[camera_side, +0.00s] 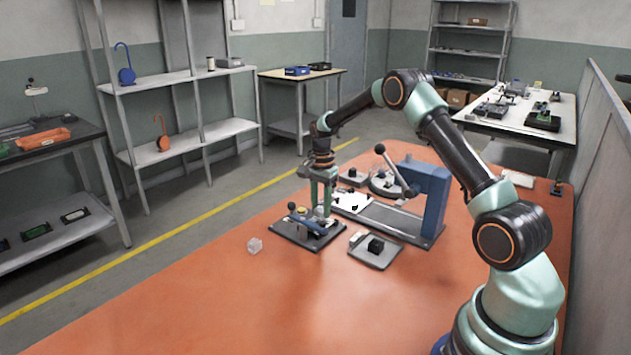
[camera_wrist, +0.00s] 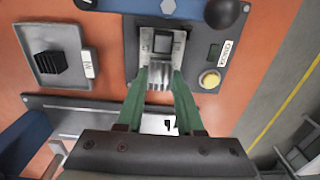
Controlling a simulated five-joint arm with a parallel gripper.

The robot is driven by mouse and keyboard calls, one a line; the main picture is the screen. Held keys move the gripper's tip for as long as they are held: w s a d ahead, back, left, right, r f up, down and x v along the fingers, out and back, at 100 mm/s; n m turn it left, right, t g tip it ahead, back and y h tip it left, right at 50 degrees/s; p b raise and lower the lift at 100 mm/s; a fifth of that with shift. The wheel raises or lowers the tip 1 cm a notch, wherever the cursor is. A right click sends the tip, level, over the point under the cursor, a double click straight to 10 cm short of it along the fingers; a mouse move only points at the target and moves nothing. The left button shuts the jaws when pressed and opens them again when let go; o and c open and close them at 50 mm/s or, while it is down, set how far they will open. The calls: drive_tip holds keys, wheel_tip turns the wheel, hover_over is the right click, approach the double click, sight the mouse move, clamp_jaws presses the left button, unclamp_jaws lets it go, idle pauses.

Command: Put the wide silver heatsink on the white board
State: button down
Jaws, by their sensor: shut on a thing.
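My gripper (camera_side: 322,196) is over the dark fixture plate, at its far side. In the wrist view its green fingers (camera_wrist: 161,82) are shut on the silver heatsink (camera_wrist: 160,74), a finned grey piece between the tips. The gap between heatsink and fixture cannot be judged. In the side view the heatsink is too small to make out clearly. The white board (camera_side: 352,198) lies on the bench just right of my gripper. In the wrist view a strip of the white board (camera_wrist: 152,124) shows between the fingers, nearer the palm; the rest is hidden by my gripper.
The dark fixture plate (camera_side: 290,232) has a blue lever with a black knob and a yellow button. A grey tray (camera_side: 385,257) holds a black finned block. A blue press (camera_side: 430,200) stands right of the board.

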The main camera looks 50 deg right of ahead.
drive_tip(key=shift+f, duration=0.4)
idle(0.4)
drive_tip(key=shift+c, duration=2.3)
unclamp_jaws()
drive_tip(key=c, duration=0.4)
drive_tip(key=shift+o, duration=0.2)
drive_tip(key=shift+r, duration=0.1)
drive_tip(key=shift+r, duration=3.4)
